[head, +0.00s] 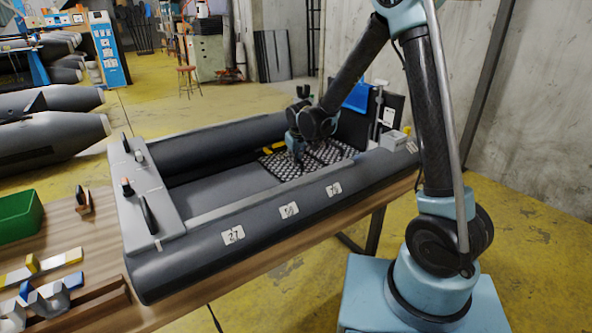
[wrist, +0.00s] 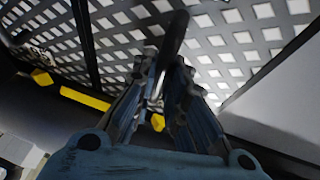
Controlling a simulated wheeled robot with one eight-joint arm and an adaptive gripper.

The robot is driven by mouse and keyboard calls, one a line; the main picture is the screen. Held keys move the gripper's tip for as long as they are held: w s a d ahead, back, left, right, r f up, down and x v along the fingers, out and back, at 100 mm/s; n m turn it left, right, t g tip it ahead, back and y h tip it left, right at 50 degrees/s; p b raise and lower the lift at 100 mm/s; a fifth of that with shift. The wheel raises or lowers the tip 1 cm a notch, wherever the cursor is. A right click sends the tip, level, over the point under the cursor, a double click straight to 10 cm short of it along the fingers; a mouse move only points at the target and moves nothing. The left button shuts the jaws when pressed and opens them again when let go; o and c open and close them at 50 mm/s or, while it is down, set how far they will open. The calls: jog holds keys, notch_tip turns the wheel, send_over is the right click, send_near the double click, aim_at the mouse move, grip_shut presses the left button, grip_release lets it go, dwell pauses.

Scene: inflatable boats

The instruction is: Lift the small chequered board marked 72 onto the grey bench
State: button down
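A black-and-white chequered board (head: 295,168) lies inside the grey inflatable boat, toward its right end. Its pattern fills the upper part of the wrist view (wrist: 235,42). I cannot read a 72 on it. My gripper (head: 297,158) is low over the board's left part. In the wrist view its fingertips (wrist: 166,72) are close together, by a dark upright bar (wrist: 174,40) in front of the pattern. I cannot tell whether they grip the bar. A flat grey bench-like panel (head: 143,195) with black handles lies across the boat's left end.
The boat's near tube (head: 255,232) carries white number tags, one reading 27. A yellow piece (head: 285,147) lies by the board. A grey box (head: 393,139) and a blue item (head: 357,97) are at the right end. The boat floor left of the board is clear.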

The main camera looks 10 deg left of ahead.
dwell(0.4)
notch_tip(320, 180, up, 44)
dwell(3.5)
jog(key=shift+f, duration=0.1)
